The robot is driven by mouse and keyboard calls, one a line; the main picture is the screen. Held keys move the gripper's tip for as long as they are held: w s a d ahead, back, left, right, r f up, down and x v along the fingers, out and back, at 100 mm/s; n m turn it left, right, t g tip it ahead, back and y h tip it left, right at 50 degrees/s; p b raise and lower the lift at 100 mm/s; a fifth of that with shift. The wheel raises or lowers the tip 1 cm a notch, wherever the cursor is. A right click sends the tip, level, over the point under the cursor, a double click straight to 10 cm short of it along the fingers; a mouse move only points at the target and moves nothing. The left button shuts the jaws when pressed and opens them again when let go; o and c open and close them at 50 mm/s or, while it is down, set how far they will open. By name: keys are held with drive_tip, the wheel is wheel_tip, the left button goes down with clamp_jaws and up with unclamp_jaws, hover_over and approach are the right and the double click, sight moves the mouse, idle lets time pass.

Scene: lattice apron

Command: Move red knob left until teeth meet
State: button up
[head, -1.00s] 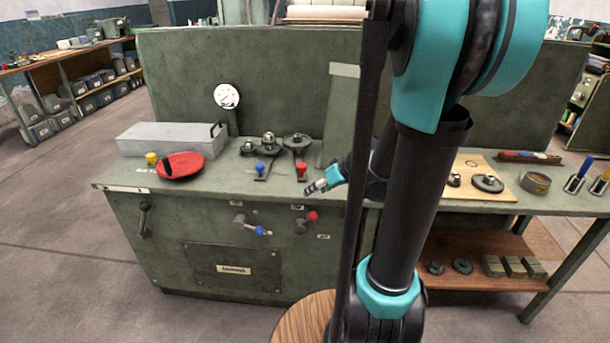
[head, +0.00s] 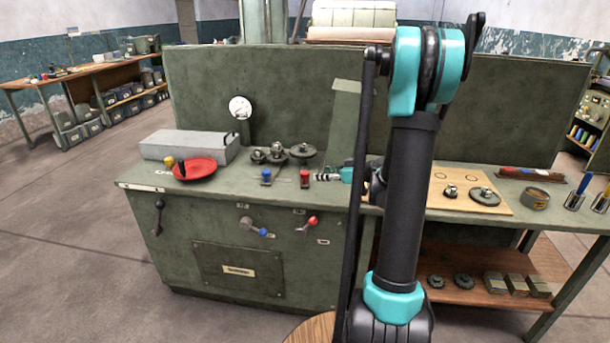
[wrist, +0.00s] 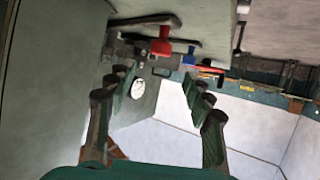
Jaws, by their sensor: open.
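The red knob (head: 304,178) stands on the bench top below the right of several gears (head: 302,151). It shows in the wrist view (wrist: 161,45) just beyond the fingertips. My gripper (head: 321,177) is open and empty, close to the right of the red knob and pointing left at it. Its fingers also show in the wrist view (wrist: 158,78), apart, with nothing between them. A blue knob (head: 266,177) stands left of the red one. Whether any gear teeth touch is too small to tell.
A red dish (head: 196,170) and yellow knob (head: 169,162) lie left. Blue-handled (head: 254,228) and red-handled levers (head: 308,225) are on the cabinet front. A tall back panel (head: 285,95) stands behind the gears. A wooden board (head: 455,201) lies right.

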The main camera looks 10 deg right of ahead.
sight(306, 173)
drive_tip(key=x, duration=1.1)
drive_tip(key=shift+f, duration=0.1)
clamp_jaws()
